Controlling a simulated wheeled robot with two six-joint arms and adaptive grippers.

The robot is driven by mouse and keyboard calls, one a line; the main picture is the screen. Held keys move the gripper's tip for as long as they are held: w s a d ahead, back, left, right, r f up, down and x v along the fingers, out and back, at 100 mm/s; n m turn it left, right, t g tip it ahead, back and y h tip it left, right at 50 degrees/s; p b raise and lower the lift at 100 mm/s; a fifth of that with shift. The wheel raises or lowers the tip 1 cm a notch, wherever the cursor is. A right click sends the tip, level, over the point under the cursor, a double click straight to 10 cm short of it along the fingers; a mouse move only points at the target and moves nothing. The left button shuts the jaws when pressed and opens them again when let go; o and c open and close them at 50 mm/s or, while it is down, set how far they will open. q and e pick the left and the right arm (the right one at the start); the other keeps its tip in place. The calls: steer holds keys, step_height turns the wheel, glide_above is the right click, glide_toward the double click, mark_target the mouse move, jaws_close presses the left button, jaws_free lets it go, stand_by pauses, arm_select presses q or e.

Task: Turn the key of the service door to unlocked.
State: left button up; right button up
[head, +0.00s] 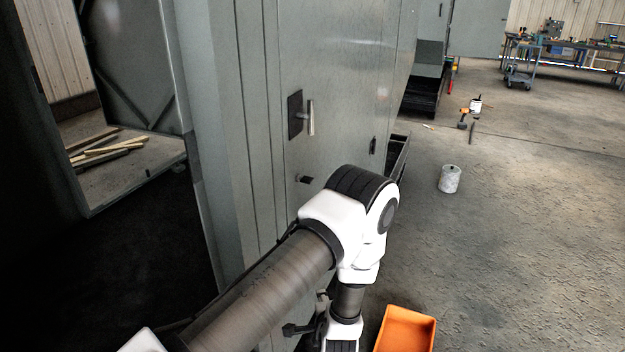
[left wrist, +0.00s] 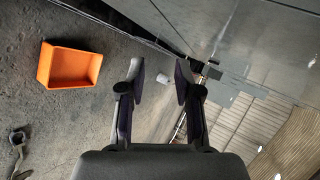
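The grey service door (head: 340,60) stands closed in the head view, with an upright metal handle (head: 310,117) on a black plate. A small dark piece below the handle, apparently the key (head: 304,180), sticks out from the door; its turn angle is too small to read. My left arm crosses in front of the door's lower part, its wrist low in the picture. In the left wrist view my left gripper (left wrist: 160,82) is open, with nothing between its fingers. A black fitting (left wrist: 211,71) on the grey panel shows just right of the fingers; I cannot tell which one. My right gripper is out of view.
An orange bin (head: 406,330) stands on the floor near my left wrist; it also shows in the left wrist view (left wrist: 72,66). A grey can (head: 449,179) stands on the floor at right. An open door (head: 130,65) is at left. The right floor is mostly clear.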

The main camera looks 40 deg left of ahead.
arm_select(q)
steer(key=w+a+r+n+g+y, duration=0.1)
steer(key=w+a+r+y, duration=0.25)
steer(key=r, duration=0.35)
steer(key=w+a+r+n+y, duration=0.1)
steer(key=w+a+r+y, duration=0.2)
steer(key=r, duration=0.4)
steer(key=n+g+y+p, duration=0.2)
steer(key=n+g+y, duration=0.1)
steer(key=n+g, duration=0.25)
glide_toward(308, 179)
steer(key=a, duration=0.3)
steer(key=shift+m+h, duration=0.25)
steer(key=shift+m, duration=0.3)
steer(key=a, duration=0.2)
steer(key=a+p, duration=0.1)
steer(key=a, duration=0.1)
steer(key=w+a+p, duration=0.1)
steer(key=a, duration=0.1)
steer(key=shift+a+r, duration=0.1)
steer(key=shift+a, duration=0.05)
steer(key=shift+s+a, duration=0.1)
steer(key=shift+a, duration=0.35)
steer(key=shift+d, duration=0.1)
jaws_close()
